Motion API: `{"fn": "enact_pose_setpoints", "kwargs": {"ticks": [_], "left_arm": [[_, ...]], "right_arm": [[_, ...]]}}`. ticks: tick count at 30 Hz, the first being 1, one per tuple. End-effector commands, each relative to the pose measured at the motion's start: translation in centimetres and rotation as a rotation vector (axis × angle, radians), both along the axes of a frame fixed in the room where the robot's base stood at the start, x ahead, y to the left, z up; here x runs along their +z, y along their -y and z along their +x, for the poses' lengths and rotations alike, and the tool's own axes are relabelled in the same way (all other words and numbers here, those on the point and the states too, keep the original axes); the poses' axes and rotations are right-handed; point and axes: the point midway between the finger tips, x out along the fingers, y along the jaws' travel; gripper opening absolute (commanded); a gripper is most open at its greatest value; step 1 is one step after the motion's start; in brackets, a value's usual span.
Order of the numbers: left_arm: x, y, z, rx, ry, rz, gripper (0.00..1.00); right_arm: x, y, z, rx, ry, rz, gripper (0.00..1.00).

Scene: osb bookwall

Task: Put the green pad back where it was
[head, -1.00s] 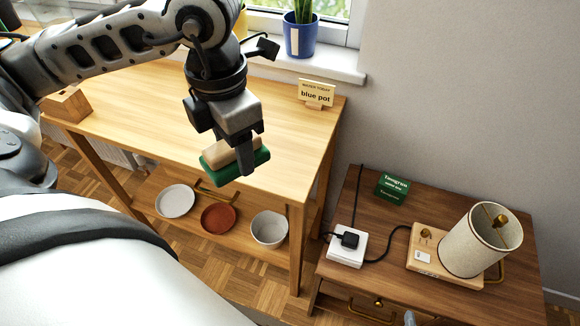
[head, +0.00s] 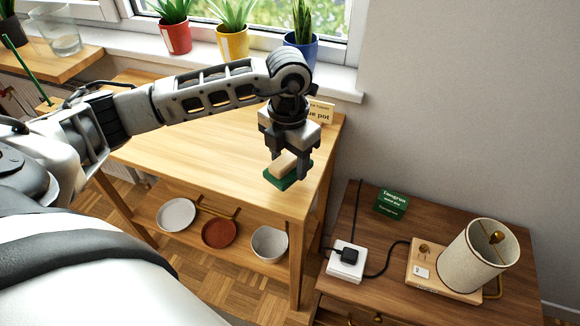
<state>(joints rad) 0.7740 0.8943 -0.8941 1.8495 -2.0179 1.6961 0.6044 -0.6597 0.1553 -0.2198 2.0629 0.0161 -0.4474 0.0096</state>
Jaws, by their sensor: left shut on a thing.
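The green pad (head: 281,182) has a pale wooden block-like handle (head: 284,165) on top. My left gripper (head: 290,165) points down and is shut on it. The pad is over the right part of the light wooden table (head: 190,150), near its front right edge. I cannot tell whether it touches the tabletop. My right gripper is not in view.
A sign reading "pot" (head: 320,111) stands at the table's back right, partly behind my arm. Red (head: 175,38), yellow (head: 232,42) and blue pots (head: 301,52) line the sill. Dishes sit on the lower shelf.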

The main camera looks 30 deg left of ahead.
Motion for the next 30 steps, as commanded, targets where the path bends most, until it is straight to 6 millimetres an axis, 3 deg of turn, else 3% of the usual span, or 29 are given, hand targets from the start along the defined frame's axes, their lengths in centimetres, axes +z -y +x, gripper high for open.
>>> {"fn": "enact_pose_setpoints", "kwargs": {"ticks": [9, 20, 21, 23, 30], "left_arm": [[-3.5, 0.0, 0.4, 0.0, -0.004, 0.002, 0.32], [-4.1, 0.0, 0.5, 0.0, -0.001, 0.001, 0.32], [-4.0, 0.0, 0.5, 0.0, 0.0, 0.001, 0.59], [-4.0, 0.0, 0.5, 0.0, -0.001, 0.001, 0.76], [-4.0, 0.0, 0.4, 0.0, -0.001, 0.001, 0.76]], "right_arm": [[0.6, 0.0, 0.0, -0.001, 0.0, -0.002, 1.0], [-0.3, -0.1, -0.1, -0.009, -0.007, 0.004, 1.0], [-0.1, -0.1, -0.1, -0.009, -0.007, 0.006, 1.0], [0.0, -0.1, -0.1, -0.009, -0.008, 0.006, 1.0], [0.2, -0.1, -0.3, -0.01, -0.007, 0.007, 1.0]]}}
